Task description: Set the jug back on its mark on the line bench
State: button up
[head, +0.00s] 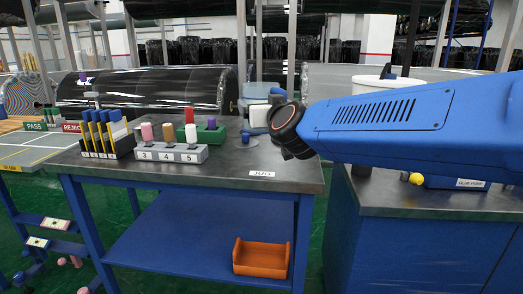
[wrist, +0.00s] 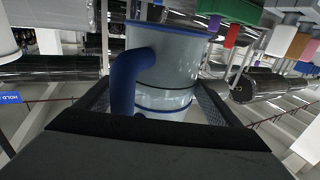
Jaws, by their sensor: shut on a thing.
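The jug (wrist: 172,62) is a pale grey vessel with blue bands and a blue handle (wrist: 124,80). It fills the middle of the wrist view, between the jaws of my gripper (wrist: 165,118), which is shut on it. In the head view a pale vessel with blue parts (head: 262,91), seemingly the jug, shows behind the end of my arm and is partly hidden. The bench top behind the label looks bare.
A numbered grey block (head: 172,153) with coloured pegs, a holder with yellow and blue items (head: 103,135) and a green block (head: 208,134) stand on the bench. A blue knobbed item (head: 246,137) is near my wrist. An orange bin (head: 261,258) sits on the lower shelf.

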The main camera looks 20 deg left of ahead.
jog(key=shift+f, duration=4.7)
jog(key=o, duration=1.9)
jog(key=shift+f, duration=0.2)
jog(key=shift+r, duration=0.1)
jog(key=shift+s+d, duration=0.15)
jog(key=shift+s, duration=0.15)
jog(key=v, duration=1.1)
jog(key=shift+s+d, duration=0.1)
jog(key=shift+s, duration=0.05)
jog(key=shift+d, duration=0.1)
